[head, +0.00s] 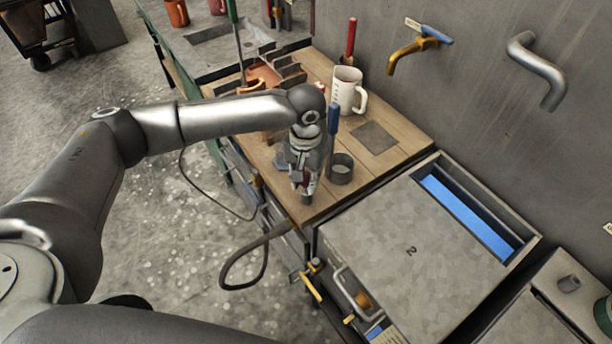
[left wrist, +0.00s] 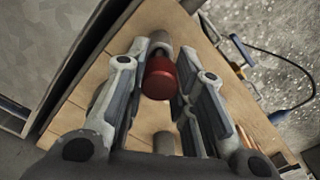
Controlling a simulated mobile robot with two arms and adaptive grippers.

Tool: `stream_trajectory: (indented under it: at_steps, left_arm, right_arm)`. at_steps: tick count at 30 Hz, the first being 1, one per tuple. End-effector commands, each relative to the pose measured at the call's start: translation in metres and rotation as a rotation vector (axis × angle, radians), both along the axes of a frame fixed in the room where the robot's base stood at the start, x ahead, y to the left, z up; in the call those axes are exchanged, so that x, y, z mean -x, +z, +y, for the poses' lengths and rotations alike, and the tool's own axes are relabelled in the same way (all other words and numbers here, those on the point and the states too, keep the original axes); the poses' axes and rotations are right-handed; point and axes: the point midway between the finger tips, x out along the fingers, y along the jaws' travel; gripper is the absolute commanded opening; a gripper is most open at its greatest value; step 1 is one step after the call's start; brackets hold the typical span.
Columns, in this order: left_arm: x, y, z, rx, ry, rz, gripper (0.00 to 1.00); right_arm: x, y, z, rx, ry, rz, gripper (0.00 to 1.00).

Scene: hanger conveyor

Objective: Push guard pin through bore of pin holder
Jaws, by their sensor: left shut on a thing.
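My left gripper (head: 303,187) points down over the front part of the wooden bench top. It is shut on a red cylindrical piece, which I take to be the guard pin's head; it shows between the fingers in the left wrist view (left wrist: 158,78). A short grey cylinder (head: 306,199), perhaps the pin holder, stands just below the fingertips. In the left wrist view grey metal shows beyond the red piece, and another grey cylinder (left wrist: 164,143) lies nearer the palm. The bore, and whether the pin is in it, cannot be made out. My right gripper is not in view.
A dark open ring or cup (head: 340,169) stands close right of the gripper. A white mug (head: 347,91) and a blue-handled tool (head: 333,117) are behind. Bare wood is free around the dark square (head: 375,138).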

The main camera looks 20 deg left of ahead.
Motion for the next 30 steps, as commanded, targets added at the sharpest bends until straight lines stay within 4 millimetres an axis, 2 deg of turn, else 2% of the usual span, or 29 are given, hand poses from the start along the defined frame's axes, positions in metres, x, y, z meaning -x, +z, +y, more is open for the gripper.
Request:
stream_trajectory:
  at_steps: [30]
  left_arm:
    - [0.0, -0.016, 0.0, 0.0, 0.0, 0.0, 0.03]
  right_arm:
    - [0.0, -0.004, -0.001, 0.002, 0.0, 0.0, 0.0]
